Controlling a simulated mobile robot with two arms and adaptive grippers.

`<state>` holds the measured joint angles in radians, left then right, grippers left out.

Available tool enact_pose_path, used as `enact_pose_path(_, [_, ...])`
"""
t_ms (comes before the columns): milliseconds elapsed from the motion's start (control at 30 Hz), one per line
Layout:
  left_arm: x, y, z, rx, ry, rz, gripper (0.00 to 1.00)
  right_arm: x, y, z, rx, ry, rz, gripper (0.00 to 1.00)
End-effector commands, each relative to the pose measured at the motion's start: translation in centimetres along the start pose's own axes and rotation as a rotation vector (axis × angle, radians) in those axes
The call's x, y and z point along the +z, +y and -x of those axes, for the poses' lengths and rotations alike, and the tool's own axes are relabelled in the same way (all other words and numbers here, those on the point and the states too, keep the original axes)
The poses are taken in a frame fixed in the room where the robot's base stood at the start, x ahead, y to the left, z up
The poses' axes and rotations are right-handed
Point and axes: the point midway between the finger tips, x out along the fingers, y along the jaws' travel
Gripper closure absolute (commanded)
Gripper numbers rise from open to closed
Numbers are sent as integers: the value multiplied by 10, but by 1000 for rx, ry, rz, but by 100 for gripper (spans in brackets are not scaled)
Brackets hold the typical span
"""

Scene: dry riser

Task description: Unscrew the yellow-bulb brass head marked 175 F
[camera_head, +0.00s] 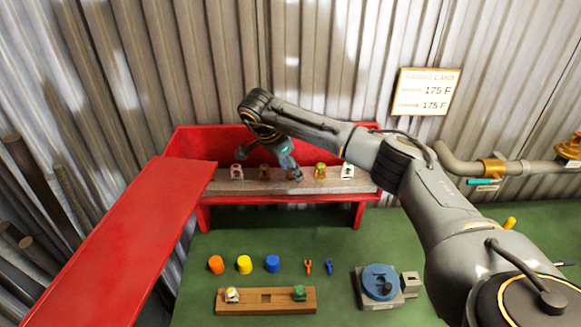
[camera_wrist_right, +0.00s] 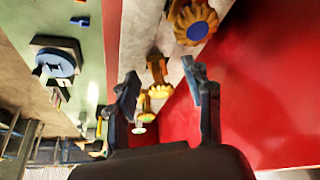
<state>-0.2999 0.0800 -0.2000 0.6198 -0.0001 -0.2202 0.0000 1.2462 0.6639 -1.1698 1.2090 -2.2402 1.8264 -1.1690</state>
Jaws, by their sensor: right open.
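Several small sprinkler heads stand in a row on a grey ledge (camera_head: 218,187) inside the red cabinet (camera_head: 186,143). An amber head (camera_head: 264,170) and a green-topped head (camera_head: 320,170) show there. My right gripper (camera_head: 289,171) is at the ledge between these two, hiding what is behind it. In the right wrist view its fingers (camera_wrist_right: 165,88) are apart, with a brass head (camera_wrist_right: 157,68) seen between them; no contact is clear. A larger brass head with blue (camera_wrist_right: 196,24) is above the fingers. I cannot tell which head has the yellow bulb; no markings are readable. My left gripper is out of view.
The red lid (camera_head: 118,245) extends left. Orange, yellow and blue caps (camera_head: 245,265), a wooden block (camera_head: 266,300) with two heads, and a blue round fixture (camera_head: 380,282) sit on the green table. A wall card (camera_head: 426,91) reads 175 F. Pipework (camera_head: 530,166) is right.

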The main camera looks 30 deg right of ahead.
Motion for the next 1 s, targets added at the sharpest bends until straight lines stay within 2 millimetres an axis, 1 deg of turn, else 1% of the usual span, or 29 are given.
enact_pose_path(67, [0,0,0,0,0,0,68,0,0,0,-1,0,1,49])
enact_pose_path(100, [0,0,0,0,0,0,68,0,0,0,-1,0,2,53])
enact_pose_path(167, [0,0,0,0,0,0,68,0,0,0,-1,0,2,65])
enact_pose_path(200, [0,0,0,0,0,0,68,0,0,0,-2,0,3,74])
enact_pose_path(333, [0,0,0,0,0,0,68,0,0,0,-2,0,4,100])
enact_pose_path(500, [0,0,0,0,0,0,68,0,0,0,-4,-1,9,100])
enact_pose_path(567, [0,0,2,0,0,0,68,-1,0,0,-20,0,43,100])
enact_pose_path(667, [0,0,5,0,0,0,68,-3,2,1,-81,2,191,100])
enact_pose_path(700, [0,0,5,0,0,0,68,-2,3,0,-109,1,260,100])
enact_pose_path(800, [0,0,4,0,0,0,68,-2,3,0,-165,1,397,100])
enact_pose_path(900, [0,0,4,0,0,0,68,-1,3,0,-192,-1,462,100])
enact_pose_path(1000, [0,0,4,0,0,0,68,0,3,0,-196,-2,472,100])
